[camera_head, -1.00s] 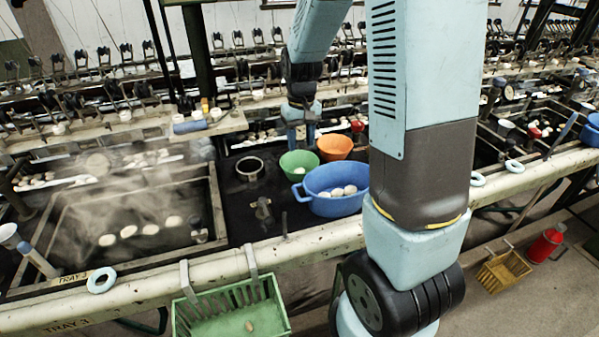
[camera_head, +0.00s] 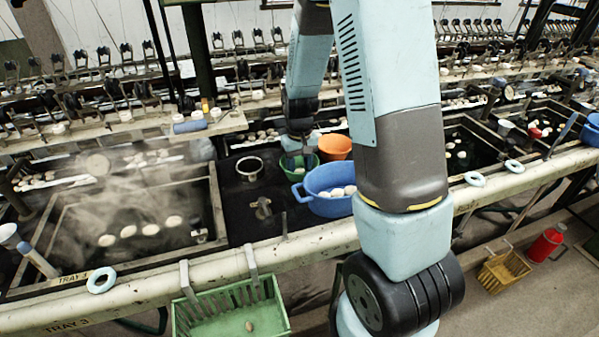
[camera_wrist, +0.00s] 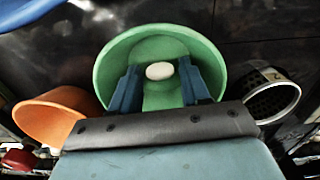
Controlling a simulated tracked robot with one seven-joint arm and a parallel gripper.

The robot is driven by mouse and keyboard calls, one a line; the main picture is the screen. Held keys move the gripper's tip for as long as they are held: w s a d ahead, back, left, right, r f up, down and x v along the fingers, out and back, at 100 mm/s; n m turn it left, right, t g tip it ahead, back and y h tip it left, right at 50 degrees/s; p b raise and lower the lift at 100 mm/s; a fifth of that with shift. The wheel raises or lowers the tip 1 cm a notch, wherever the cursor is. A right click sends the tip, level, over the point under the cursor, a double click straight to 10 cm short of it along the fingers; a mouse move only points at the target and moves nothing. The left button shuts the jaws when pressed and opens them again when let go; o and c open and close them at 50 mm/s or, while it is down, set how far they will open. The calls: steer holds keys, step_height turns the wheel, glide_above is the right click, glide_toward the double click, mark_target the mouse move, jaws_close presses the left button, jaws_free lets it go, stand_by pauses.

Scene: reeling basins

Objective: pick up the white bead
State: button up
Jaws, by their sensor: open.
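The white bead (camera_wrist: 159,71) lies inside the green bowl (camera_wrist: 119,56), seen in the wrist view as a small pale oval near the bowl's middle. My gripper (camera_wrist: 157,84) is open, with its two blue fingers reaching into the bowl, one to the left and one to the right of the bead. I cannot tell how far the fingertips are above the bead. In the head view my gripper (camera_head: 299,161) is down at the green bowl (camera_head: 312,171), and the bead is hidden there.
An orange bowl (camera_head: 335,147) stands close behind the green bowl. A blue basin (camera_head: 322,205) with several pale cocoons is just in front. A metal strainer cup (camera_head: 249,168) stands to the left.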

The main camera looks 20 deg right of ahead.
steer(key=c, duration=0.4)
stand_by(0.4)
steer(key=shift+r, duration=0.3)
step_height(320, 180, up, 2)
steer(key=shift+r, duration=0.15)
steer(key=s+r, duration=0.2)
steer(key=r, duration=0.1)
steer(key=s+r, duration=0.3)
steer(key=shift+r, duration=0.15)
steer(key=s+r, duration=0.1)
steer(key=s, duration=0.2)
steer(key=s+r, duration=0.1)
steer(key=s, duration=0.2)
steer(key=s+r, duration=0.1)
steer(key=s, duration=0.2)
steer(key=shift+r, duration=0.4)
